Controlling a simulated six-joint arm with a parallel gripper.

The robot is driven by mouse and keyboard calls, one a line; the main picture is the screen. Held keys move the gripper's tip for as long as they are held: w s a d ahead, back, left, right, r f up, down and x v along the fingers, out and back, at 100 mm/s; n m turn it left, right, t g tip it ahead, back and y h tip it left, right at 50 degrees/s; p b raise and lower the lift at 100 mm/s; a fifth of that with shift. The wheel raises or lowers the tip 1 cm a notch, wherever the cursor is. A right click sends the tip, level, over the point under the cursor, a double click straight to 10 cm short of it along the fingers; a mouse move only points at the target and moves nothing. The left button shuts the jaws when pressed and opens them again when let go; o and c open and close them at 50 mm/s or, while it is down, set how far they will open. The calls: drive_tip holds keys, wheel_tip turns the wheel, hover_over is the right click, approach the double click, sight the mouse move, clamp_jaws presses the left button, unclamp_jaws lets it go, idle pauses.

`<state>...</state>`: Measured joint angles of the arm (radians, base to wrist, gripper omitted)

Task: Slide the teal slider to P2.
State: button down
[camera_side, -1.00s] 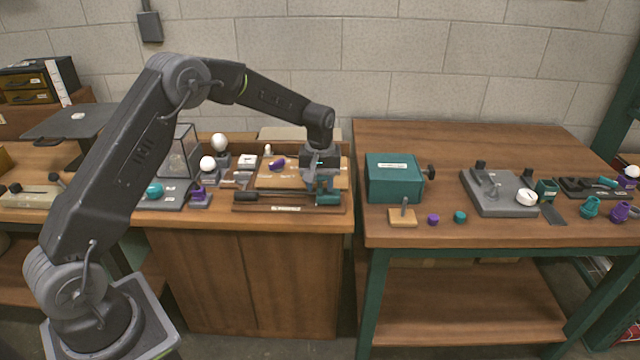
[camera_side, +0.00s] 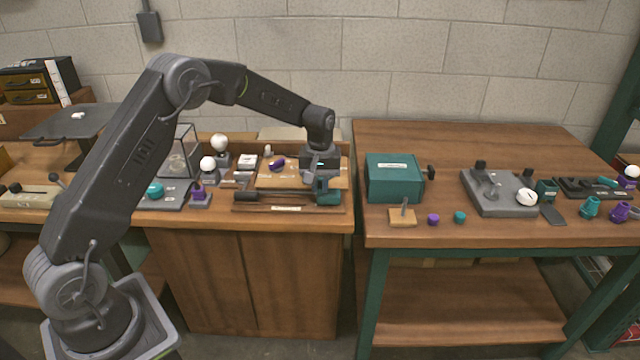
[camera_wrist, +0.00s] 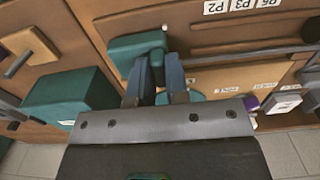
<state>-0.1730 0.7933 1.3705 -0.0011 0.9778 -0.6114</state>
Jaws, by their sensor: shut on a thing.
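The teal slider (camera_side: 328,197) is at the right end of a dark rail (camera_side: 285,196) on the left bench. My gripper (camera_side: 320,183) reaches down to it from above, and its fingers are shut on the slider. In the wrist view the slider (camera_wrist: 137,48) shows as a teal block at the fingertips of my gripper (camera_wrist: 157,70). The exact grip contact is partly hidden by the fingers. Small white labels, including one reading P2 (camera_wrist: 214,7), show upside down along the wooden base at the top of the wrist view.
A purple part (camera_side: 276,165) lies on a wooden board behind the rail. White bulbs (camera_side: 208,163) stand left of it. A teal box (camera_side: 393,178) with a dark knob sits on the right bench, across a narrow gap. Space just above the rail looks clear.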

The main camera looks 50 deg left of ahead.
drive_tip(key=s+a, duration=0.3)
drive_tip(key=shift+s+a, duration=0.3)
drive_tip(key=shift+a, duration=0.05)
drive_tip(key=c, duration=1.1)
unclamp_jaws()
drive_tip(key=shift+r, duration=0.1)
wheel_tip(320, 180, up, 14)
drive_tip(key=shift+f, duration=0.15)
drive_tip(key=shift+d, duration=0.1)
